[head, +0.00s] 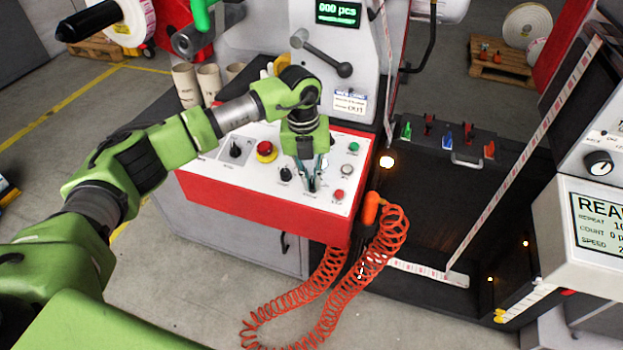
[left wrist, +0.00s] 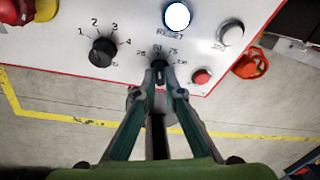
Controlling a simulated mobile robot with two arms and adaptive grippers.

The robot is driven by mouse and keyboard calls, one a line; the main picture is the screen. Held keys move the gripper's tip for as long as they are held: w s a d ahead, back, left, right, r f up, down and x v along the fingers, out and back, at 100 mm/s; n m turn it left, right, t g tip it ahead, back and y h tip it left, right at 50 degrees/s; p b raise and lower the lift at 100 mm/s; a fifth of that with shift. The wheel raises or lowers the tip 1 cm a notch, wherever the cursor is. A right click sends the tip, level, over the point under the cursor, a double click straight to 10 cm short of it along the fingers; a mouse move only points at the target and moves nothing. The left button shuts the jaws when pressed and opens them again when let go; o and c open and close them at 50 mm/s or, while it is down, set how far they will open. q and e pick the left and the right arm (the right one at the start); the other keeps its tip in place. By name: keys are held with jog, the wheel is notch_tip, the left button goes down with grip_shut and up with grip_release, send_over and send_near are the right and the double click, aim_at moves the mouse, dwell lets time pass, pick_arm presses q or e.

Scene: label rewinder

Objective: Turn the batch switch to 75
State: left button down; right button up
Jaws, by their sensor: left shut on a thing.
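The batch switch (left wrist: 158,66) is a small dark knob on the white control panel (left wrist: 70,32), with 25, 50, 75 and a partly blurred last mark around it. My left gripper (left wrist: 160,74) is shut on this knob, with one fingertip on each side. The knob appears to point up near 50, but its pointer is too small to be sure. In the head view my left gripper (head: 312,186) reaches down to the panel's front part and mostly hides the switch. My right gripper is not in view.
A black 1–4 selector (left wrist: 102,50) sits left of the switch, and a red button (left wrist: 202,76) sits close on its right. A red emergency stop (head: 266,151) is farther back. An orange coiled hose (head: 385,235) hangs at the panel's right edge.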

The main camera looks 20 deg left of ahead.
pick_arm(q)
jog(key=m+y+b, duration=0.1)
jog(key=m+b, duration=0.1)
jog(key=m, duration=0.1)
jog(key=shift+d+m+y+b, duration=0.1)
jog(key=shift+m+y+b, duration=0.4)
jog(key=shift+m+b, duration=1.2)
jog(key=shift+m+p, duration=0.5)
jog(key=shift+m, duration=0.1)
jog(key=c, duration=2.1)
grip_release()
jog(key=shift+c, duration=0.2)
jog(key=shift+r, duration=0.1)
